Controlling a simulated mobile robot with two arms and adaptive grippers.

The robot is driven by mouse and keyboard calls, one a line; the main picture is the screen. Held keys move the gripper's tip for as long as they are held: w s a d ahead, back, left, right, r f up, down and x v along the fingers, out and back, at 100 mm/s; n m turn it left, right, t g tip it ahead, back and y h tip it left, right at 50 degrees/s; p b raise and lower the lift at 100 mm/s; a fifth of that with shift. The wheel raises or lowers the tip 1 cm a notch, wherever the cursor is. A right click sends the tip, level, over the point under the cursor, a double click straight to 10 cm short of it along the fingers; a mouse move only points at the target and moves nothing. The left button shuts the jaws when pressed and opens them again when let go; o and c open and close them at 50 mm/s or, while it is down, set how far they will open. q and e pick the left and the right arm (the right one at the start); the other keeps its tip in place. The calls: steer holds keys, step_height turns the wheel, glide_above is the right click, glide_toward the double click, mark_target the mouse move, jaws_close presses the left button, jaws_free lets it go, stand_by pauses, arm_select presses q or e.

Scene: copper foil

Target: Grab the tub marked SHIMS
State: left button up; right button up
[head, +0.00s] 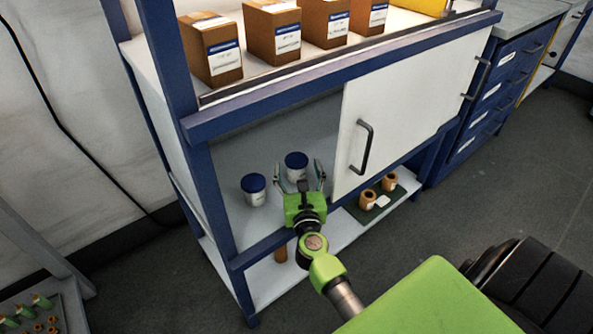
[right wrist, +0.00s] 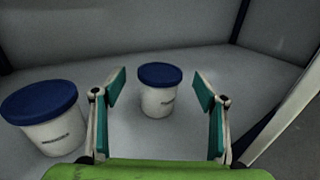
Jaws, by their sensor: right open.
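Two white tubs with dark blue lids stand upright inside the open cabinet. The right-hand tub (head: 297,166) is right in front of my right gripper (head: 299,176); in the right wrist view this tub (right wrist: 158,98) shows between the fingers but beyond their tips. The left-hand tub (head: 254,190) stands nearer the front and to the left; it also shows in the right wrist view (right wrist: 45,125), outside the left finger. Both tubs carry small labels too small to read, so I cannot tell which says SHIMS. My right gripper (right wrist: 160,85) is open and empty. My left gripper is not in view.
Cardboard boxes (head: 272,32) stand on the shelf above. Below, a lower shelf holds orange-brown cylinders (head: 368,199) on a green mat. Blue posts frame the opening.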

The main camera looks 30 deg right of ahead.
steer(key=shift+x, duration=1.2)
steer(key=c, duration=1.4)
